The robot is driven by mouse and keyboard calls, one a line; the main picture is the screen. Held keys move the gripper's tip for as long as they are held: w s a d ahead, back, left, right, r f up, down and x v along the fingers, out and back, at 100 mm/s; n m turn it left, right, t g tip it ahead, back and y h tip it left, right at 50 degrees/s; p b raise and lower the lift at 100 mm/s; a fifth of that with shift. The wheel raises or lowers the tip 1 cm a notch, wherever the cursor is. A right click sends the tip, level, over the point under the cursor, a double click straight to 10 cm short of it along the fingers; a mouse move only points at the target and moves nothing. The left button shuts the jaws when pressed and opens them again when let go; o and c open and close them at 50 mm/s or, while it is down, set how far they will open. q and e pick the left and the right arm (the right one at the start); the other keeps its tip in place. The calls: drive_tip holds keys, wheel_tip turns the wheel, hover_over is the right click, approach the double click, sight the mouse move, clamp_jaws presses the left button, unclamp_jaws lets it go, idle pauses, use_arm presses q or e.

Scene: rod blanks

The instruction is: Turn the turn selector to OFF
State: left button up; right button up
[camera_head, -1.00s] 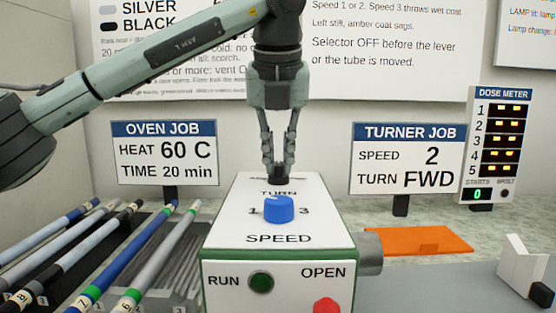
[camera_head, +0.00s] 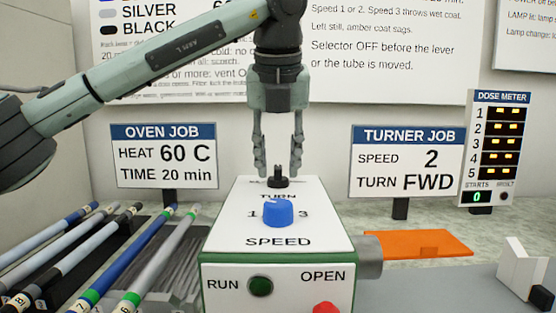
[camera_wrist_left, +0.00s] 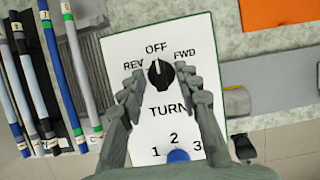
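The turn selector (camera_head: 278,179) is a small black knob on the white top of the turner box (camera_head: 232,222). In the left wrist view the selector (camera_wrist_left: 160,72) sits between the labels REV and FWD, and its white mark points up towards OFF. My left gripper (camera_head: 278,168) is over the knob, pointing down and open. Its two fingers stand apart on either side of the knob, with gaps showing, in the left wrist view (camera_wrist_left: 161,82) too. My right gripper is in neither view.
The blue speed knob (camera_head: 278,212) stands in front of the selector. A green RUN button (camera_head: 261,284) and a red button (camera_head: 326,307) are on the box front. Several rods (camera_head: 120,257) lie at left. An orange mat (camera_head: 418,244) lies at right.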

use_arm(q)
drive_tip(key=v, duration=1.2)
